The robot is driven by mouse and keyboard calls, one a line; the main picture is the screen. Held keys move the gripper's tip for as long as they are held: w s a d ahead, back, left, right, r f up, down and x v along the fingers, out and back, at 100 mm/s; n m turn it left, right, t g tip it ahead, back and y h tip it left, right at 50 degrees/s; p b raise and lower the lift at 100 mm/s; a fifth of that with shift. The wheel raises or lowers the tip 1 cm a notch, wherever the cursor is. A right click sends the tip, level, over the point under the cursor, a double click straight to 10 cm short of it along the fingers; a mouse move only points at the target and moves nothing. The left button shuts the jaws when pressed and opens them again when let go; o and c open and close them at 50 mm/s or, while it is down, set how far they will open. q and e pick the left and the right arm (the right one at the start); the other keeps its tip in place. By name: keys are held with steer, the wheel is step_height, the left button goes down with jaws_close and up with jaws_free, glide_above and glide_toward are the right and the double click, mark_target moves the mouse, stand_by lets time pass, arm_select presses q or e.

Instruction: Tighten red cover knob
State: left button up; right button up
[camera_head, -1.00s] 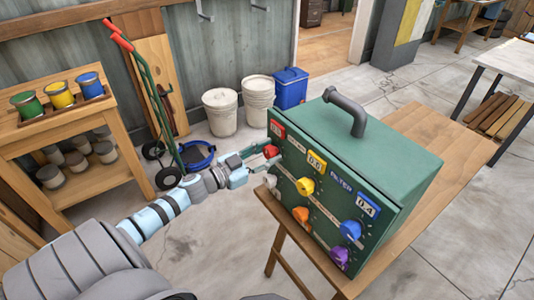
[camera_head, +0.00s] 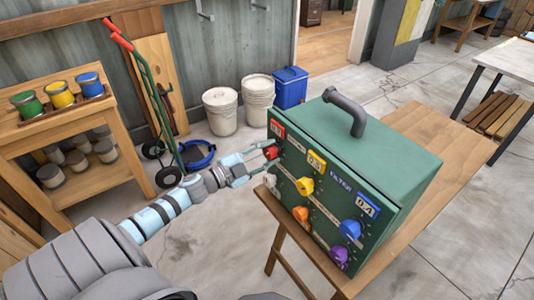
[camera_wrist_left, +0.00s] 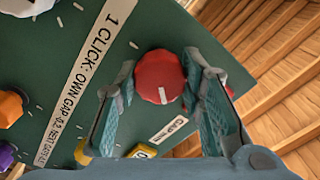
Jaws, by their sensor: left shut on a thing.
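The red knob (camera_head: 271,152) is on the upper left of the front panel of the green box (camera_head: 395,170). In the left wrist view the red knob (camera_wrist_left: 160,77) shows a white mark on its rim pointing toward the gripper's base. My left gripper (camera_head: 262,158) is at the panel from the left. In the left wrist view its two fingers (camera_wrist_left: 160,90) stand on either side of the knob, shut on it. My right gripper is not in view.
The box stands on a wooden table (camera_head: 430,125). Its panel also carries a yellow knob (camera_head: 305,186), a blue knob (camera_head: 350,230), an orange knob (camera_head: 300,214), a purple knob (camera_head: 339,256) and a white knob (camera_head: 270,180). A black handle (camera_head: 345,108) tops the box.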

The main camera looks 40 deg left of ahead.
arm_select(q)
steer(key=shift+m, duration=0.5)
steer(key=o, duration=1.1)
steer(key=shift+o, duration=0.2)
steer(key=shift+s, duration=0.15)
steer(key=v, duration=1.1)
steer(key=shift+s, duration=0.4)
steer(key=shift+a, duration=0.1)
